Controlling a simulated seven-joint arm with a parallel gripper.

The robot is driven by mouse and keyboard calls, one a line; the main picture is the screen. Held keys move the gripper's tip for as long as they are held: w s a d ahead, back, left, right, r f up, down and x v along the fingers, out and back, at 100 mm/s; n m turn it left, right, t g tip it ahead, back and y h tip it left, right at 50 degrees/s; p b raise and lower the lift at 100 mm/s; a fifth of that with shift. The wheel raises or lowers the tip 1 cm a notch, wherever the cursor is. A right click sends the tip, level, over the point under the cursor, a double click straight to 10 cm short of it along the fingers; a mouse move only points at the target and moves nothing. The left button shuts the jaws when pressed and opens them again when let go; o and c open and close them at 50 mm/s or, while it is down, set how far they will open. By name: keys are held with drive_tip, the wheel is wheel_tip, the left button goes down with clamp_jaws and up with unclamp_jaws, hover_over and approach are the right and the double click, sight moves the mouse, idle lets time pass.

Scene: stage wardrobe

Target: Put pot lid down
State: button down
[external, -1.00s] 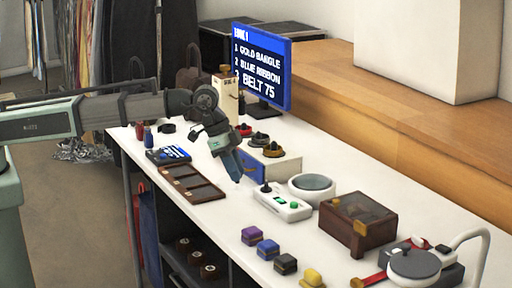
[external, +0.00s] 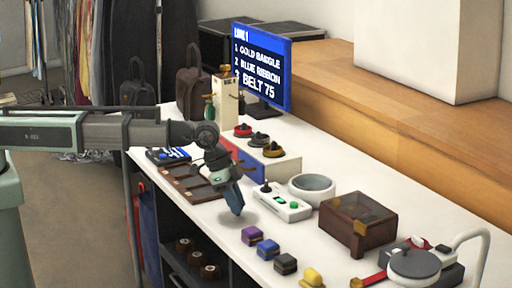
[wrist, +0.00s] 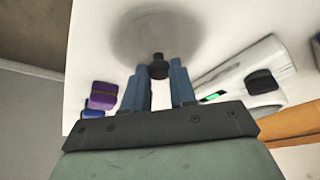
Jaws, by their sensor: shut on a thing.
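The pot lid (wrist: 150,30) shows in the wrist view as a grey, soft-edged round shape with a dark knob (wrist: 158,67) at its near side. My gripper (wrist: 160,75) is shut on this knob, one blue finger on each side. In the external view my gripper (external: 237,210) points down over the white table, left of the white box with a green button (external: 284,203).
Purple, blue, dark and yellow blocks (external: 252,236) line the front edge of the table (external: 335,245). A brown box (external: 355,222) stands to the right. A brown compartment tray (external: 190,184) lies to the left. Bare table shows right around my gripper.

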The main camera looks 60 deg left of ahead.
drive_tip(key=shift+f, duration=0.15)
drive_tip(key=c, duration=0.9)
unclamp_jaws()
drive_tip(key=v, duration=1.2)
drive_tip(key=shift+r, duration=0.2)
